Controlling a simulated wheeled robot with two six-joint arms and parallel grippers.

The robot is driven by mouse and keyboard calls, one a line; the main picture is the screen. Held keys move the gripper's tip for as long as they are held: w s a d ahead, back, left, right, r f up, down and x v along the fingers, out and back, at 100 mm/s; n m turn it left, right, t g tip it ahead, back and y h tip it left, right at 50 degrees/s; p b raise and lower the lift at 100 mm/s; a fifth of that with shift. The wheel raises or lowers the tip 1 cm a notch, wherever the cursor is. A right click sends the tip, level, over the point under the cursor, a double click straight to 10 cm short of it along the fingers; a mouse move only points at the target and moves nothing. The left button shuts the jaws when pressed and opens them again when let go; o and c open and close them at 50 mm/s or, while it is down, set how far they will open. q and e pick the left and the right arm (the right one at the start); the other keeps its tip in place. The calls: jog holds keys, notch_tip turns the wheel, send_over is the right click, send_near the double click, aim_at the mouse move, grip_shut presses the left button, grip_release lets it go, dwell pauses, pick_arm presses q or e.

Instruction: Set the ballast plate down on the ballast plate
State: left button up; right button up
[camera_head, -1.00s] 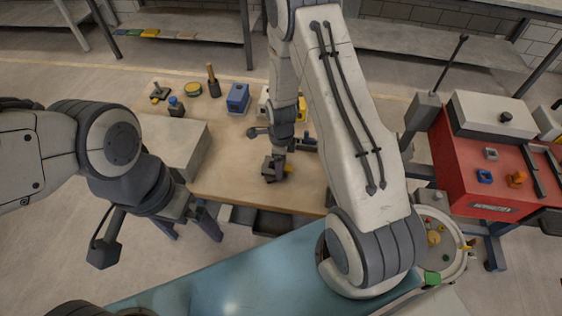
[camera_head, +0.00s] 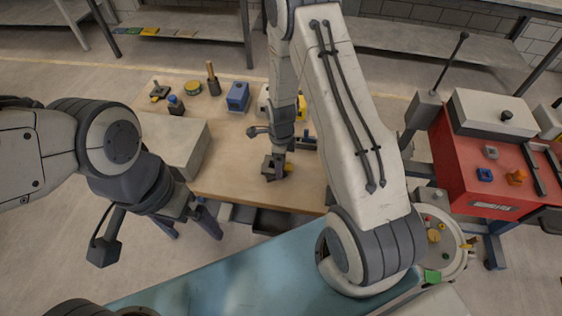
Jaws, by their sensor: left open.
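My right gripper (camera_head: 277,168) points down at the wooden workbench (camera_head: 232,180), near its front edge. A small dark block (camera_head: 267,168), possibly a ballast plate, is at its fingertips, with a bit of yellow beside it. The fingers and block overlap, so I cannot tell whether the block is gripped, or whether one plate lies on another. My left gripper (camera_head: 188,222) is open and empty, low in front of the bench's left end.
A grey box (camera_head: 175,146) stands at the bench's left. A blue block (camera_head: 238,97), a yellow-green round tin (camera_head: 193,89) and small tools line the back. A red cabinet (camera_head: 485,165) is at right, a round tray (camera_head: 440,240) below it.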

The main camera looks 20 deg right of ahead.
jog(key=shift+f, duration=0.35)
dwell(0.4)
jog(key=o, duration=1.2)
jog(key=shift+c, duration=0.2)
jog(key=shift+r, duration=0.15)
notch_tip(320, 180, up, 8)
jog(key=p, duration=0.6)
jog(key=shift+f, duration=0.25)
